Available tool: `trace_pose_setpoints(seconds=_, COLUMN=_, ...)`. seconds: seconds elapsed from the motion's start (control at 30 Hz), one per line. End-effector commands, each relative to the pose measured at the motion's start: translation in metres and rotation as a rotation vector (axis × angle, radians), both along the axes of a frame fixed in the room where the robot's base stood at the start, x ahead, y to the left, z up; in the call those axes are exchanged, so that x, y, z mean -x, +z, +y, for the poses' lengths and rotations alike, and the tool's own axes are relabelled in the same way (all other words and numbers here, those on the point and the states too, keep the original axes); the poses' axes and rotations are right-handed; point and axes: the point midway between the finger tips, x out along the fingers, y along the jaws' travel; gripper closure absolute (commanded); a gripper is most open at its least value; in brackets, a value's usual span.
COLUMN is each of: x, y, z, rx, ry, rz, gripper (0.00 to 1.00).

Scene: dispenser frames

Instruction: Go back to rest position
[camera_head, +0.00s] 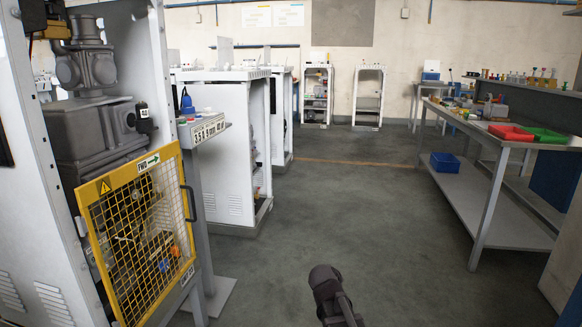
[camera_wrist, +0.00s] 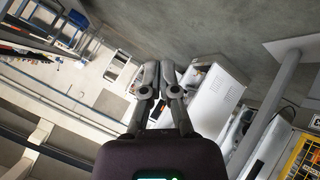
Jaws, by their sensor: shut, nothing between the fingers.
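My gripper (camera_wrist: 159,68) is seen in the wrist view, with its two grey fingers side by side and nothing held between them. The wrist view is tilted and shows the fingers against the floor and the white cabinets, touching nothing that I can see. In the head view, a dark part of my arm rises from the bottom edge, right of the middle, over open floor. The fingers cannot be made out there.
A dispenser frame with a yellow mesh guard (camera_head: 139,238) stands close on the left. White cabinets (camera_head: 228,150) stand behind it. A workbench (camera_head: 475,190) with a red tray (camera_head: 511,132), a green tray (camera_head: 542,134) and a blue bin (camera_head: 444,162) is on the right. The grey floor between is clear.

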Motion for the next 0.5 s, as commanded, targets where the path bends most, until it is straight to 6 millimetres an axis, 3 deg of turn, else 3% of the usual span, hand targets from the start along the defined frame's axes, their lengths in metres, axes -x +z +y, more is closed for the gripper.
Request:
trace_pose_setpoints(seconds=0.03, x=0.022, y=-0.008, z=-0.012, rx=-0.044, ry=-0.048, rz=0.059, gripper=1.00)
trace_pose_setpoints(seconds=0.2, x=0.085, y=-0.036, z=-0.032, rx=-0.198, ry=-0.184, rz=0.273, gripper=1.00)
trace_pose_setpoints(seconds=0.5, x=0.161, y=-0.054, z=-0.035, rx=-0.384, ry=-0.293, rz=0.534, gripper=1.00)
